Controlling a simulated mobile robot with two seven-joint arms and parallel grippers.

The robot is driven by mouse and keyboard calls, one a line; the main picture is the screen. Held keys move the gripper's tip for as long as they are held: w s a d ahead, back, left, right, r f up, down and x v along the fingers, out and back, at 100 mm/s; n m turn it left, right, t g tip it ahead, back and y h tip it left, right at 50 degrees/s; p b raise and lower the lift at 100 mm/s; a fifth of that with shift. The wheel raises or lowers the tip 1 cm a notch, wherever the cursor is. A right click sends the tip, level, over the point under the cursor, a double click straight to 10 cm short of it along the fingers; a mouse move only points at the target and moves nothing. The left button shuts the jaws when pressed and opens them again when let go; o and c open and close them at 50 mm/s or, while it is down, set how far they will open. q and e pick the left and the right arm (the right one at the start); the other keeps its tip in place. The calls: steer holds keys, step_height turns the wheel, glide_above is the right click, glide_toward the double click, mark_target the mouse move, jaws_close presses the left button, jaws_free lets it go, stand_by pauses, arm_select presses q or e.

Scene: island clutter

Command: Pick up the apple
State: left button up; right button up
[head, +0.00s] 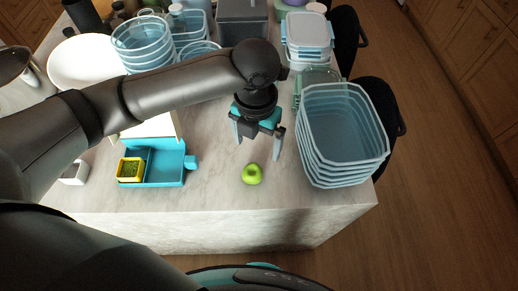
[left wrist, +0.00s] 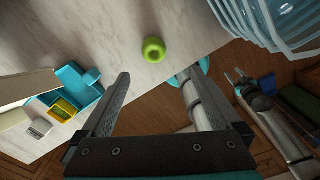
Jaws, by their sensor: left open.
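A green apple (head: 252,174) sits on the pale marble island top near its front edge. It also shows in the left wrist view (left wrist: 154,50), beyond the fingertips. My left gripper (head: 256,146) is open and empty above the counter, behind the apple in the head view and apart from it. Its two fingers also show in the left wrist view (left wrist: 155,78), with a wide gap between them. My right gripper is not clearly seen in the head view.
A stack of clear blue containers (head: 343,135) stands right of the gripper. A blue tray (head: 165,168) with a yellow box (head: 131,169) lies to the left. More tubs and a white bowl (head: 85,62) crowd the back. The counter around the apple is clear.

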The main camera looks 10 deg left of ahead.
arm_select(q)
glide_above(253, 170)
steer(key=f, duration=0.5)
steer(key=shift+s+d+f, duration=0.3)
steer(key=shift+d+f, duration=0.05)
steer(key=shift+f, duration=0.05)
step_height(253, 170, down, 3)
steer(key=shift+w+r, duration=0.1)
steer(key=shift+a+f, duration=0.1)
steer(key=shift+f, duration=0.75)
steer(key=f, duration=0.3)
steer(key=shift+w+a+f, duration=0.1)
steer(key=shift+a+f, duration=0.05)
steer(key=shift+a, duration=0.15)
steer(key=shift+f, duration=0.65)
arm_select(e)
steer(key=shift+s+a+f, duration=0.1)
steer(key=shift+s+f, duration=0.1)
steer(key=shift+s, duration=0.7)
arm_select(q)
steer(key=shift+c, duration=0.3)
steer(key=shift+w, duration=0.1)
steer(key=c, duration=1.5)
arm_select(e)
steer(key=shift+s, duration=0.1)
